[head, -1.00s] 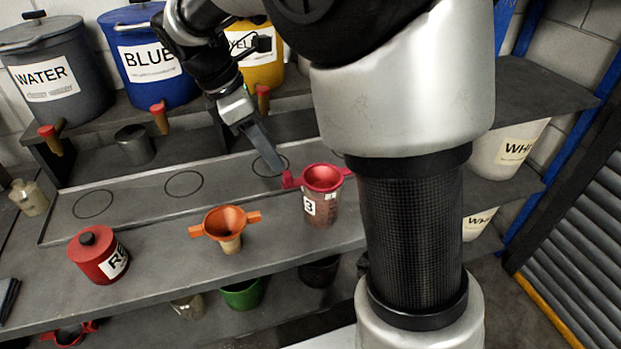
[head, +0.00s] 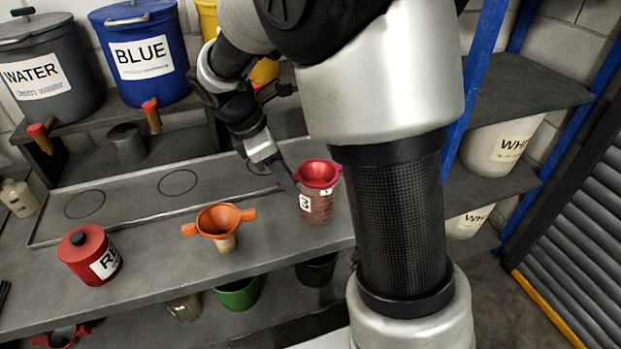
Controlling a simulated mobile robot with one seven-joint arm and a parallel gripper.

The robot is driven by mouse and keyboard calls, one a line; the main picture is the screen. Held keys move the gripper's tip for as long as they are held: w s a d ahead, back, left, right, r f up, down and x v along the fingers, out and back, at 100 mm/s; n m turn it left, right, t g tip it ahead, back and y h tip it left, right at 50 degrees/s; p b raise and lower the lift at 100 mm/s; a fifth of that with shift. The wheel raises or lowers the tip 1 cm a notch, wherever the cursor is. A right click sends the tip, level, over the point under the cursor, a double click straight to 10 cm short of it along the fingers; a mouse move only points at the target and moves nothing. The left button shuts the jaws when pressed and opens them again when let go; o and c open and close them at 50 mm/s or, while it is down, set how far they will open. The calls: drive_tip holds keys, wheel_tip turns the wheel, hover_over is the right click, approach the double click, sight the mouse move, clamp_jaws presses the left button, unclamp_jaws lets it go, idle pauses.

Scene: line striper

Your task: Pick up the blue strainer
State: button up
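No blue strainer shows in the head view. A red strainer (head: 318,172) sits on top of a clear cup marked 3 (head: 318,206) on the bench, just left of my arm. An orange strainer (head: 223,220) with two side handles sits on a small tan cup further left. My gripper (head: 288,186) reaches down at the left side of the red strainer and the cup. Its dark finger covers the strainer's left handle area. I see the gripper edge-on, so whether it is open, shut or touching anything cannot be told.
A red lidded pot (head: 90,254) stands at the bench's left. Behind is a shallow tray (head: 130,218) with ring marks. WATER (head: 50,75) and BLUE (head: 140,60) tubs stand on the upper shelf. A green container (head: 238,293) is on the lower shelf.

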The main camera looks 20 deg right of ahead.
clamp_jaws()
